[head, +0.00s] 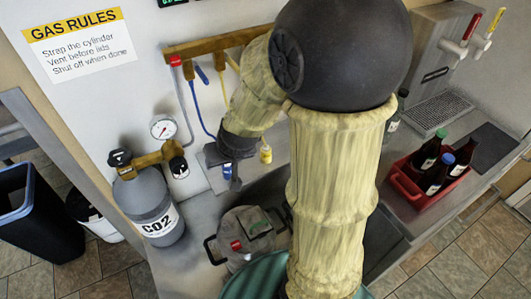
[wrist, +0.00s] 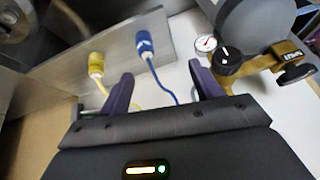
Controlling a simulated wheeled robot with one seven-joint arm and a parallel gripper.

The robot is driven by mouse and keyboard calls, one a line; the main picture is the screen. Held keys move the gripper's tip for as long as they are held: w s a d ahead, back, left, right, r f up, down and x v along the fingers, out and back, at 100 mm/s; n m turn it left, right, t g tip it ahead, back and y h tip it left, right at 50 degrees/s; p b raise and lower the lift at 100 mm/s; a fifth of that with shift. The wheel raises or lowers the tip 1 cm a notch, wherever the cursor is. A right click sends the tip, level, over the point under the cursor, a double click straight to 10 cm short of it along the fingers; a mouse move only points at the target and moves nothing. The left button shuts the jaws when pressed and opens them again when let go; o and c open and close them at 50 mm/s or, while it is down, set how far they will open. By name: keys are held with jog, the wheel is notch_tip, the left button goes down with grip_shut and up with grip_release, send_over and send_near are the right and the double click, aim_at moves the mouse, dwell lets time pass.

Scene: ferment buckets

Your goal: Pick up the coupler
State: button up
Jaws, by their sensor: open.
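My gripper is open, with nothing between the purple fingers. In the head view the blue coupler (head: 227,171) shows beside my dark gripper (head: 234,178), partly hidden, and the yellow coupler (head: 265,154) is to the right. I cannot tell whether a finger touches either.
A CO2 cylinder (head: 150,205) with a gauge (head: 163,128) and brass regulator stands left of the gripper. A lidded keg (head: 246,232) is in front. A red crate (head: 425,180) of bottles is at the right. A hose manifold (head: 215,45) is on the wall.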

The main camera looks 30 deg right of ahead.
aim_at(264, 149)
jog(key=w+d+r+m+t+h, duration=0.1)
jog(key=w+d+m+t+h, duration=0.15)
jog(key=w+d, duration=0.35)
jog(key=s+d+m+g+p, duration=0.1)
jog(key=d+m+g, duration=0.3)
jog(key=d, duration=0.2)
jog(key=shift+h, duration=0.45)
jog(key=shift+d+f+g, duration=0.1)
jog(key=shift+f+g, duration=0.05)
jog(key=shift+g, duration=0.1)
jog(key=b+x, duration=0.4)
jog(key=x, duration=0.8)
jog(key=shift+b, duration=0.3)
jog(key=shift+d, duration=0.1)
